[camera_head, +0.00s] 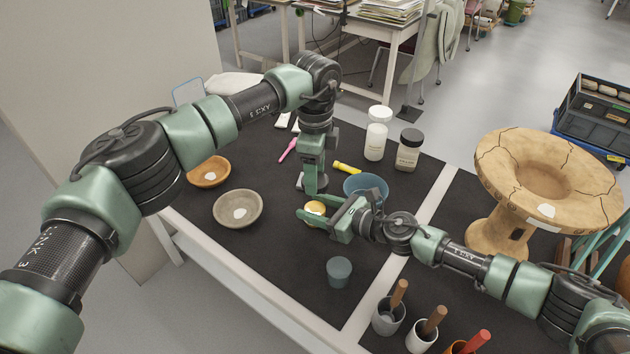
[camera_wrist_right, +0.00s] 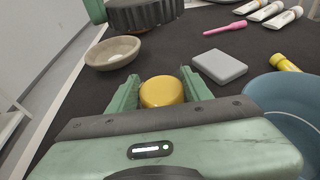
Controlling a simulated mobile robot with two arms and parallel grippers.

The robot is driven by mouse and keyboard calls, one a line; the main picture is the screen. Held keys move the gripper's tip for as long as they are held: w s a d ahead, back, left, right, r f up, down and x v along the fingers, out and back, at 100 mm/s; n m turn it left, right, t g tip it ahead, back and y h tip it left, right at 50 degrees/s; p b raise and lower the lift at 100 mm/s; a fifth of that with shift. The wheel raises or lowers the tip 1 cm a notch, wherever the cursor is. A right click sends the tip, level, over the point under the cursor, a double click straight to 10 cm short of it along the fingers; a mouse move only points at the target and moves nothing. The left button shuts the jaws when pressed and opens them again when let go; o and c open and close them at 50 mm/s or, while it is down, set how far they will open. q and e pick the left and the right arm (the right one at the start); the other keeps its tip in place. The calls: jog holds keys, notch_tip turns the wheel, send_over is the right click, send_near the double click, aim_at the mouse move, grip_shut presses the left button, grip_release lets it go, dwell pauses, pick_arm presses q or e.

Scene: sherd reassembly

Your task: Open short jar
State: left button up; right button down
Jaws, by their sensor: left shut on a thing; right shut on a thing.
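A small round yellow jar (camera_wrist_right: 162,92) sits between the fingers of my right gripper (camera_wrist_right: 160,95). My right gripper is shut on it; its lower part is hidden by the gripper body. In the head view the jar (camera_head: 315,208) shows yellow with a pale patch, low over the dark table. My left gripper (camera_head: 314,190) points down just behind the jar in the head view. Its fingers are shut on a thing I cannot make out. It does not show touching the jar in the wrist view, so I cannot tell its height above it.
A blue bowl (camera_head: 368,186) stands close right of my right gripper. A grey bowl (camera_head: 238,208) and an orange bowl (camera_head: 208,172) lie left. A grey block (camera_wrist_right: 219,66) lies beyond the jar. A grey-blue cup (camera_head: 339,271) stands in front; two lidded jars (camera_head: 377,135) (camera_head: 408,152) stand behind.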

jog(key=c, duration=0.6)
grip_release()
jog(key=shift+o, duration=0.2)
